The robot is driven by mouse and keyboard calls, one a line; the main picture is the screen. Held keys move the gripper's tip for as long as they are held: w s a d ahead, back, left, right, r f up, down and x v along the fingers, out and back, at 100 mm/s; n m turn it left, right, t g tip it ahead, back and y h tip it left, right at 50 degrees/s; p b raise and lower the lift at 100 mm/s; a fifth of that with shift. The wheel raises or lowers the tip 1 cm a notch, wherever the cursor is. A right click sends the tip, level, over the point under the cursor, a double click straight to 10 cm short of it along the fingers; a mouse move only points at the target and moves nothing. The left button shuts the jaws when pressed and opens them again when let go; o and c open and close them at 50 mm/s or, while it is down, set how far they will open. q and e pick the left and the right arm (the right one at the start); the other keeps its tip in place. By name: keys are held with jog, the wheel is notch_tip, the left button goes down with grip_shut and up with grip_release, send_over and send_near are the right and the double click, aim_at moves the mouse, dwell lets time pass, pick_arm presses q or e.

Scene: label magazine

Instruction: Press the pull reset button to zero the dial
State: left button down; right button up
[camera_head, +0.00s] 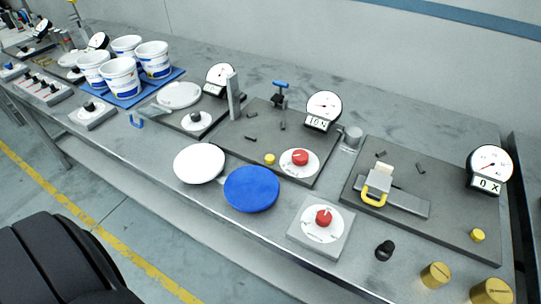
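A round dial gauge (324,105) stands on the middle dark plate, with a display (318,122) that seems to read 10 and a unit too small to tell. A second dial (490,164) stands on the right plate, with a display (487,185) that seems to read 0. A small yellow button (269,159) and a red knob (300,157) on a white disc sit at the middle plate's front. Another yellow button (477,235) is at the right plate's front corner. No legible label shows which one is the pull reset button. Neither gripper is in view.
A red knob box (323,222), a black knob (385,250) and brass weights (435,275) stand near the front edge. White (199,164) and blue (251,189) discs lie left of them. White tubs (121,79) stand on a blue mat. A yellow-handled clamp (377,184) sits on the right plate.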

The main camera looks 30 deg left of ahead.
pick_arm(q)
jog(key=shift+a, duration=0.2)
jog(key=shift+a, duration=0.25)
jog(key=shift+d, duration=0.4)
